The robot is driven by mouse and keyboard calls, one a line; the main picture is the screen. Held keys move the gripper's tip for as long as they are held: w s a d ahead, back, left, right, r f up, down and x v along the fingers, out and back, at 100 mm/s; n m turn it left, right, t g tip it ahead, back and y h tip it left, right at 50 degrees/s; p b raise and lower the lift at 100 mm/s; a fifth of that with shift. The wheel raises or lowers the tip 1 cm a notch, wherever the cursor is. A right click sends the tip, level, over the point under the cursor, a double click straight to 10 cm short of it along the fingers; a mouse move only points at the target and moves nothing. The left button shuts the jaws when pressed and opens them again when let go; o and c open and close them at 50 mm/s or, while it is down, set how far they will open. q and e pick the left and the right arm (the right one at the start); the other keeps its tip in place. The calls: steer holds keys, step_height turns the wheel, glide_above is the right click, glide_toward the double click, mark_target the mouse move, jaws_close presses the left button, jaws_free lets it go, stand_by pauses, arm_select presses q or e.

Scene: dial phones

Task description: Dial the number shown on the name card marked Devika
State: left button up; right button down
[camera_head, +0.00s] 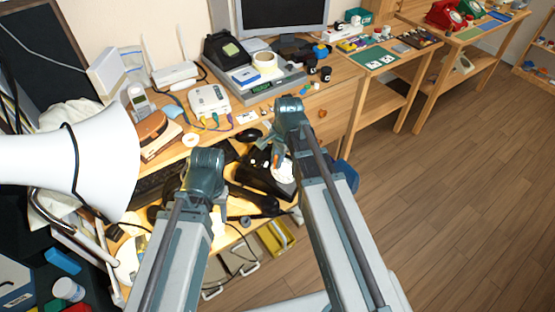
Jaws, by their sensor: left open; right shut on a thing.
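A black desk phone (256,182) with a pale round dial (283,172) sits near the front edge of the cluttered desk, partly hidden by my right arm. Its black handset (262,203) appears to lie off to the front. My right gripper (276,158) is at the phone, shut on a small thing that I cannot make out. My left gripper (222,198) is open, left of the phone and low over the desk. A small white card (246,117) lies behind the phone. Its writing is too small to read, and I cannot tell which card is marked Devika.
A white lamp shade (85,158) stands large at left. More tables with a red phone (444,15) stand at back right. The floor (450,190) at right is clear.

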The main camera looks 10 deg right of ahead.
steer(key=shift+w, duration=0.15)
stand_by(0.3)
steer(key=shift+w+d, duration=0.2)
steer(key=shift+w, duration=0.3)
steer(key=shift+w+d, duration=0.35)
steer(key=shift+w, duration=0.1)
steer(key=shift+d, duration=0.15)
